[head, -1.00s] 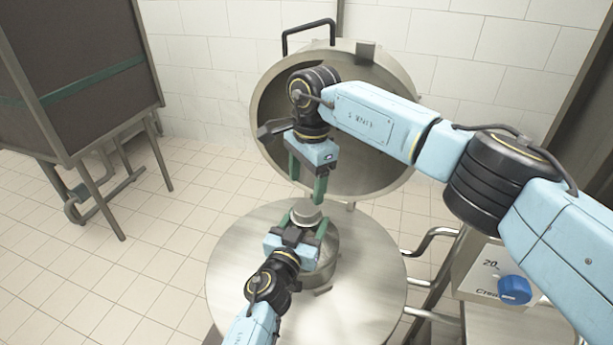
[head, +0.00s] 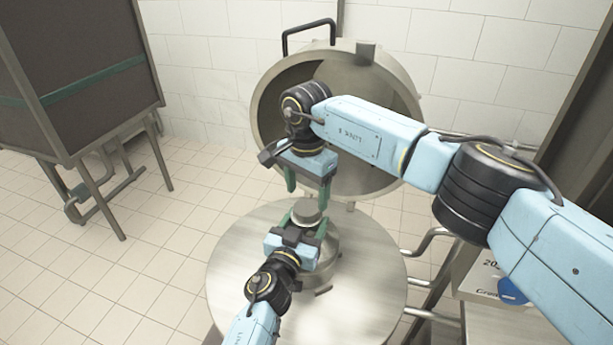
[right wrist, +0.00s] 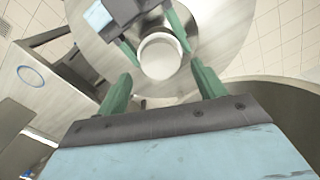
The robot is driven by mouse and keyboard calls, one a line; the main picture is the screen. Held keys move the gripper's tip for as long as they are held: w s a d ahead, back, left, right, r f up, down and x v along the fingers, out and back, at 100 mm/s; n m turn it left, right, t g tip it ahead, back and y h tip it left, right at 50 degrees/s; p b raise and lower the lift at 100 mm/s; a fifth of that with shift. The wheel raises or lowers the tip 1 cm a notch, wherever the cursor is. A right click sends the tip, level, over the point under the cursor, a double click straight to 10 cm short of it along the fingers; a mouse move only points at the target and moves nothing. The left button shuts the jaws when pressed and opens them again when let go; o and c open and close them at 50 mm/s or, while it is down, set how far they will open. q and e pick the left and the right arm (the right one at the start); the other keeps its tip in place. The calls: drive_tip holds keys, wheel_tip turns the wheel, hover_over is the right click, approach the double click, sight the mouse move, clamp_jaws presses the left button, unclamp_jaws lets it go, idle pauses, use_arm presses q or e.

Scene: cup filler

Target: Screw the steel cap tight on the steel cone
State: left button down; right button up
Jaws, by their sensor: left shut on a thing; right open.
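The steel cap (head: 306,212) is a short round piece on top of the steel cone (head: 330,258), above the round steel table; the cap shows as a pale disc in the right wrist view (right wrist: 160,56). My left gripper (head: 307,222) reaches in from below and is shut on the cone just under the cap. Its green fingers flank the cap in the right wrist view, and its body hides part of the cone. My right gripper (head: 307,197) is above the cap, pointing down, its green fingers (right wrist: 162,82) spread apart and empty. Whether the cap is seated tight cannot be seen.
The round steel table (head: 245,270) is otherwise mostly bare. Behind it stands a large open steel drum or hatch (head: 400,85) with a black handle (head: 308,27). A labelled steel box (head: 480,275) and bent pipes (head: 428,240) are at right. A dark cabinet (head: 75,70) stands at left.

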sight(306, 207)
drive_tip(key=shift+f, duration=1.95)
drive_tip(key=shift+c, duration=0.3)
drive_tip(key=c, duration=0.9)
drive_tip(key=m, duration=0.7)
drive_tip(key=shift+m, duration=0.3)
drive_tip(key=m, duration=2.1)
drive_tip(key=o, duration=1.1)
drive_tip(key=shift+c, duration=0.2)
